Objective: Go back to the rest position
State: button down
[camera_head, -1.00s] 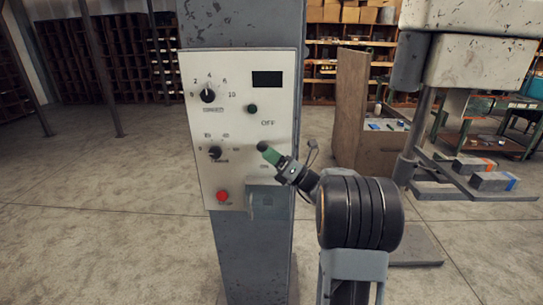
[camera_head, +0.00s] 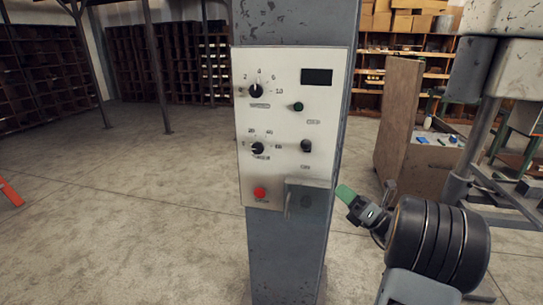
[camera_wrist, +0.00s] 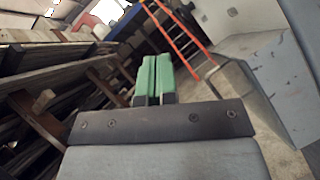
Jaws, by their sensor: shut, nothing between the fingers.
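My gripper (camera_head: 345,194) is at the right of the control panel in the head view, apart from it, with its green fingertips pointing up and left. In the wrist view my gripper (camera_wrist: 154,75) has its two green fingers together with nothing between them. The white control panel (camera_head: 318,125) is on a grey post and carries two dials, a dark display, a green button, a black knob and a red button. A grey box sits at its lower right corner.
A wooden cabinet (camera_head: 397,115) stands behind at the right, by a grey machine (camera_head: 508,68). Dark shelves (camera_head: 150,65) line the back left. An orange ladder (camera_wrist: 180,38) shows in the wrist view. Open concrete floor (camera_head: 120,200) lies left of the post.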

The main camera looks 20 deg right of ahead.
jog(key=s+a+f+n+g+h, duration=0.55)
jog(key=a+f+n+g, duration=0.55)
jog(key=f+n+g, duration=0.4)
jog(key=s+a+n+g+h+p, duration=0.1)
jog(key=s+a+n+g+h, duration=0.1)
jog(key=s+n+h, duration=0.8)
jog(key=w+a+r+n+t+p, duration=0.1)
jog(key=a+r+n, duration=0.4)
jog(key=n, duration=0.5)
jog(key=shift+w+r+t, duration=0.25)
jog(key=shift+r+t, duration=0.4)
jog(key=shift+t, duration=0.25)
